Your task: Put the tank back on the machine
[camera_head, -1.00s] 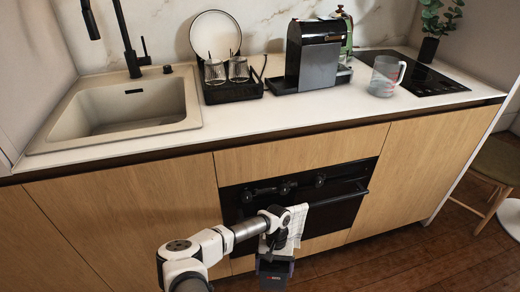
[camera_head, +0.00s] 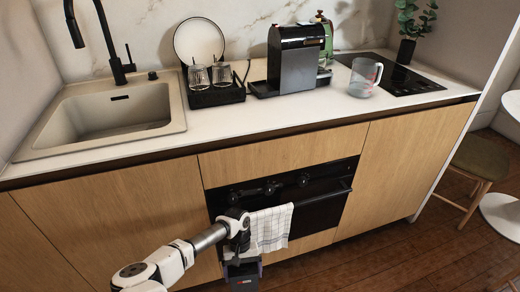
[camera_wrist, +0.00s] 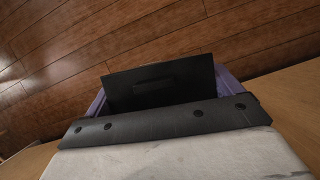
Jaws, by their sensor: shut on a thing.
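The coffee machine (camera_head: 298,68), black and grey, stands upright on the counter between the dish rack and the hob. My gripper (camera_head: 243,273) is low in front of the oven, well below the counter and the machine. In the wrist view my gripper (camera_wrist: 162,90) shows purple finger parts on both sides of a dark, flat-faced thing, which I take to be the tank (camera_wrist: 160,85). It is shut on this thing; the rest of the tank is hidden. I see no tank standing on the counter.
A clear jug (camera_head: 365,78) stands right of the machine, beside the hob (camera_head: 410,82). A dish rack (camera_head: 214,95) with glasses and a plate stands left of it, near the sink (camera_head: 110,110). A towel (camera_head: 271,229) hangs at the oven. The counter's front strip is clear.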

